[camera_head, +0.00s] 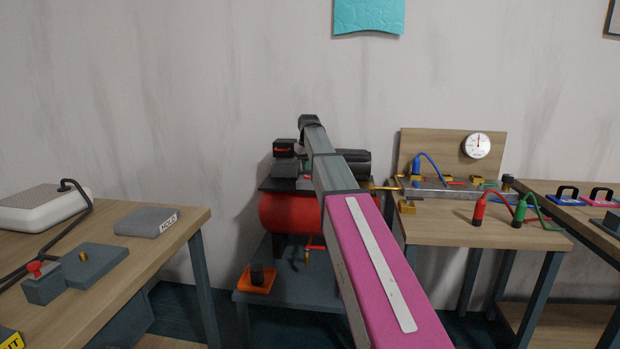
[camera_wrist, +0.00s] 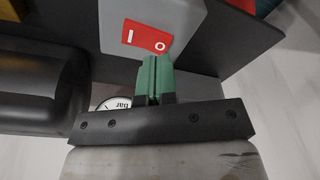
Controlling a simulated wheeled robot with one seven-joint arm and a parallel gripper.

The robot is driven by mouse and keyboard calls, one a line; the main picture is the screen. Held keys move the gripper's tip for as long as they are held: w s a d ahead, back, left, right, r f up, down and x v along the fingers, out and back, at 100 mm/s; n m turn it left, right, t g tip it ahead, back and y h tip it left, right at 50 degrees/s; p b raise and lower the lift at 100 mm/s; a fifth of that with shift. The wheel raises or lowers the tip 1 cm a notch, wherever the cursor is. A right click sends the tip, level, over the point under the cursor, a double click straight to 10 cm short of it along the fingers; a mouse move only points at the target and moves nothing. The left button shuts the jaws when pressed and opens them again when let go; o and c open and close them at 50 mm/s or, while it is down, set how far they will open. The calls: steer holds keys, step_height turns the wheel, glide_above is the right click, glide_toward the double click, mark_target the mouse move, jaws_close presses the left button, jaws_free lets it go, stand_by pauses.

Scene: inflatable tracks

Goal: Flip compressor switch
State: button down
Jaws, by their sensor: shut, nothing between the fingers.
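The compressor (camera_head: 290,213) has a red tank and stands on a low grey stand, partly hidden behind my arm in the head view. Its switch (camera_wrist: 148,37) is a red rocker marked with a line and a circle, set on a grey box (camera_wrist: 180,75) in the wrist view. My gripper (camera_wrist: 155,62) has green fingers, shut together and empty. Their tips lie just by the lower edge of the red rocker, near the circle end; I cannot tell whether they touch it. A gauge (camera_wrist: 115,103) is half hidden behind the gripper.
A dark cylinder (camera_wrist: 38,90) lies close to the left of the gripper. An orange tray (camera_head: 257,281) sits on the stand. A wooden bench (camera_head: 480,232) with hoses and a gauge stands right; another wooden table (camera_head: 180,225) stands left.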

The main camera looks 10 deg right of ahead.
mark_target(306, 176)
steer(key=shift+f, duration=1.15)
stand_by(0.9)
steer(key=shift+r, duration=3.55)
